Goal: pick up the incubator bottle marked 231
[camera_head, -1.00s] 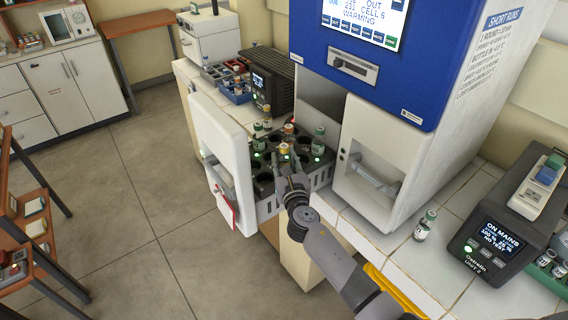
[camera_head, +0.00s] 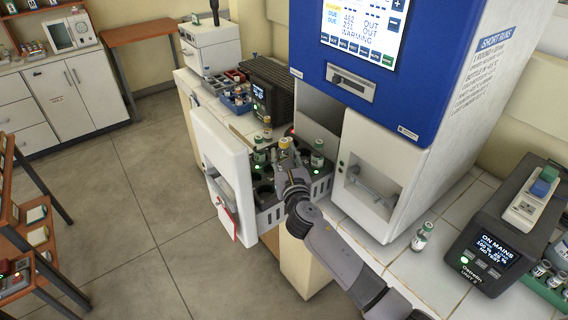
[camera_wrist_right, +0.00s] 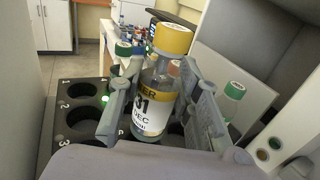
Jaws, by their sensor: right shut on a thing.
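A clear bottle with a yellow cap (camera_head: 285,143) and a white-and-yellow label stands upright in my right gripper (camera_head: 287,160). In the right wrist view the bottle (camera_wrist_right: 152,100) is between the two fingers of the right gripper (camera_wrist_right: 165,72), which are shut on it. Its label shows "31" and "DEC"; a finger hides the left part. It is over the black numbered rack (camera_wrist_right: 86,92) of the pulled-out incubator drawer (camera_head: 296,197). Its base is hidden in the head view. My left gripper is in neither view.
Green-capped bottles (camera_head: 317,155) stand close by in the rack. The drawer's white front (camera_head: 222,152) stands to the left, and the blue-and-white incubator (camera_head: 385,110) to the right. A loose bottle (camera_head: 421,238) stands on the tiled counter beside a grey unit (camera_head: 492,250).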

